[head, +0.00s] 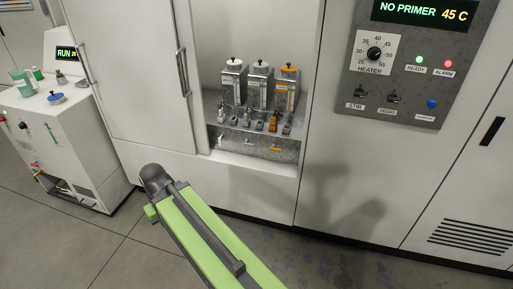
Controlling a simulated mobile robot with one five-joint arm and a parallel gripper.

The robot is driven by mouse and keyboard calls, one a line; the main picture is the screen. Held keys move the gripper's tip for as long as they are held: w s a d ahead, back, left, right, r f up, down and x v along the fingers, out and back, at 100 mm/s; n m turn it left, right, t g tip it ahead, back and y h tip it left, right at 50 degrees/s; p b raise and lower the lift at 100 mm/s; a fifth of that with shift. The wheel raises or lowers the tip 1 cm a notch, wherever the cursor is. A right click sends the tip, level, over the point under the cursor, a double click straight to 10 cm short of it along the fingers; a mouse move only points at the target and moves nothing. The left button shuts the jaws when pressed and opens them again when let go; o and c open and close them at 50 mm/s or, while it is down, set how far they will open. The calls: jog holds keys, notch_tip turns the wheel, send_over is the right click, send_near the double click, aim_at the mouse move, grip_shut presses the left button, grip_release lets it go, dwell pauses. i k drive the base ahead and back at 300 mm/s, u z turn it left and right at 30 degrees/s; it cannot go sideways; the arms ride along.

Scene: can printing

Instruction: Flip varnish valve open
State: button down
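Three metal canisters stand in a row in an open recess: one with a white cap (234,82), one with a black-and-white cap (259,86) and one with an orange cap (287,89). Small valve-like fittings sit below them on a grey ledge, including a left one (221,113), a middle one (247,118) and an amber one at the right (273,122). The labels are too small to read, so I cannot tell which is the varnish valve or how its handle is set. My green arm shows at the bottom, below and left of the recess; my gripper is not visible.
A tall cabinet door with a handle (183,72) borders the recess on the left. A control panel (415,72) at the upper right reads "NO PRIMER 45 C". A white machine (68,130) with bottles on top stands at the left. The grey floor (90,245) is clear.

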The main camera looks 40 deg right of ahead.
aim_at(271, 149)
jog(key=u, duration=0.4)
jog(key=i, duration=0.9)
jog(key=u, duration=0.15)
